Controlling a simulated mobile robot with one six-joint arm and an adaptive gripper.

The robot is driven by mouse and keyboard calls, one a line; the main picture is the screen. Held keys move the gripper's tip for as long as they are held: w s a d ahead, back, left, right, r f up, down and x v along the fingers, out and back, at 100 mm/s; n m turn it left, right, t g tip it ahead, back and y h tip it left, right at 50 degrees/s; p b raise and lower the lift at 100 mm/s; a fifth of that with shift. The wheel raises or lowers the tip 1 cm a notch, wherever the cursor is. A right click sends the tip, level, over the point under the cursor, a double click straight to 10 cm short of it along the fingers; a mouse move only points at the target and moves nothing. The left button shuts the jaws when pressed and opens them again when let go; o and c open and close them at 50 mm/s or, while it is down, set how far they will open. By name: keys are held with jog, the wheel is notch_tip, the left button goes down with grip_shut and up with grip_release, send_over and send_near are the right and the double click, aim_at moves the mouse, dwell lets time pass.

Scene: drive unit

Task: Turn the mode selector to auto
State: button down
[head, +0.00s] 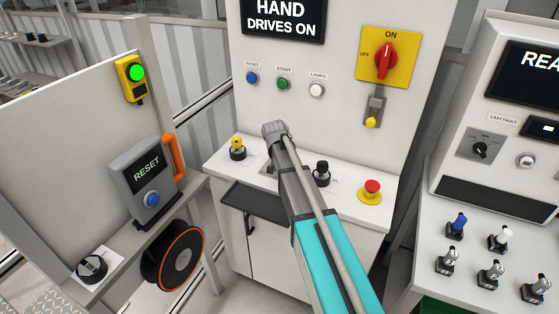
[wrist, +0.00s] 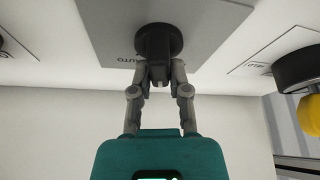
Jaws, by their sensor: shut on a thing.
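The mode selector (wrist: 158,42) is a black round knob with a narrow grip, on a grey plate (wrist: 205,22) in the wrist view. The word AUTO shows on the plate just left of the knob. My gripper (wrist: 159,74) has its two fingers closed on either side of the knob's grip. Which mark the knob points to cannot be told. In the head view my arm covers the selector and the gripper's fingers. The display (head: 282,18) above the console reads HAND DRIVES ON.
On the same console ledge, a yellow-topped black knob (head: 238,148) stands left of my arm. A black knob (head: 322,172) and a red emergency button (head: 371,190) stand to its right. A RESET box (head: 148,180) is at left, and another console (head: 490,190) at right.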

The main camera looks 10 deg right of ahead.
jog(key=m+h, duration=0.1)
jog(key=m, duration=0.1)
jog(key=m+g, duration=0.1)
jog(key=m, duration=0.2)
jog(key=shift+d+m+h, duration=0.2)
jog(key=shift+m+h, duration=0.1)
jog(key=shift+h, duration=0.1)
jog(key=shift+s+d+m+g+h, duration=0.15)
jog(key=shift+m+g, duration=0.3)
jog(key=shift+m, duration=0.6)
jog(key=shift+s+a+m+g+h, duration=0.2)
jog(key=shift+m+g, duration=0.25)
jog(key=shift+m, duration=0.6)
jog(key=c, duration=0.6)
grip_release()
jog(key=shift+w, duration=0.1)
